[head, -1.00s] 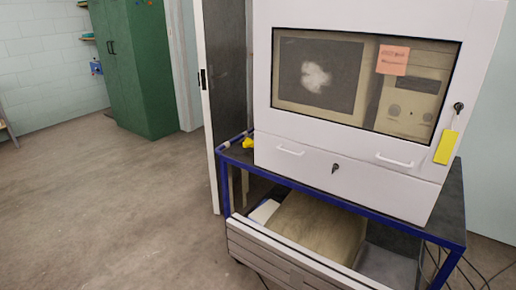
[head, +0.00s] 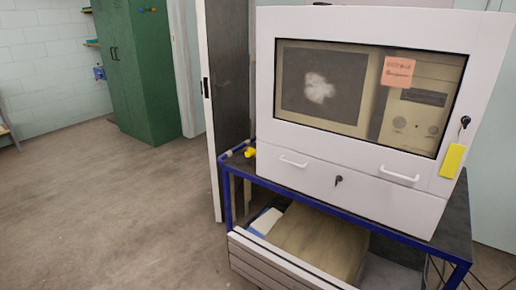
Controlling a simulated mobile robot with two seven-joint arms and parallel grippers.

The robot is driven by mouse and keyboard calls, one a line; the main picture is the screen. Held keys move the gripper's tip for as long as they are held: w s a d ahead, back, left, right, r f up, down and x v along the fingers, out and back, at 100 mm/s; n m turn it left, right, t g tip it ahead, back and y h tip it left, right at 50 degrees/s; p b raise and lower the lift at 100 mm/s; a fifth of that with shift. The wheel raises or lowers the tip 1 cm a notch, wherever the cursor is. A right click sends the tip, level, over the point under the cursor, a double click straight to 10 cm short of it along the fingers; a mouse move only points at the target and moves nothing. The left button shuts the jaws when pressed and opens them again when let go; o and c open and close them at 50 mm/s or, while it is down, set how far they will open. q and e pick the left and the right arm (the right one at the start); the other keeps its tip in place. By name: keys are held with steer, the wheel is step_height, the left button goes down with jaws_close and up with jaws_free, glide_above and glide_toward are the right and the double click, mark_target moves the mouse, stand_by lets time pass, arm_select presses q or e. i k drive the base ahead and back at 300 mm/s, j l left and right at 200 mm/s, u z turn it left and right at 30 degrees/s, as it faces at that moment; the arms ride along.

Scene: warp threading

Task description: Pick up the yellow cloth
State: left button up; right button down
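A flat yellow tag (head: 453,160) hangs from a key on the cabinet's right front. Neither of my grippers is in view.
The white cabinet (head: 330,180) with a window and two handles fills most of the cart top. An open drawer (head: 270,262) sticks out below. An open door (head: 214,150) stands behind the cart's left end. The floor (head: 110,200) on the left is clear; a green locker (head: 140,75) stands behind.

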mark_target(250, 152)
steer(key=i+j+u, duration=0.3)
steer(key=j, duration=0.2)
steer(key=i+j+u, duration=0.25)
steer(key=j, duration=0.2)
steer(key=i+j+u, duration=0.7)
steer(key=i, duration=0.45)
steer(key=i+z, duration=0.35)
steer(key=i+j+z, duration=0.25)
steer(key=i+z, duration=0.15)
steer(key=i, duration=0.15)
steer(key=i+z, duration=0.3)
steer(key=z, duration=0.15)
steer(key=i+z, duration=0.3)
steer(key=z, duration=0.2)
steer(key=i+j+z, duration=0.25)
steer(key=z, duration=0.2)
steer(key=i+j+z, duration=0.3)
steer(key=z, duration=0.15)
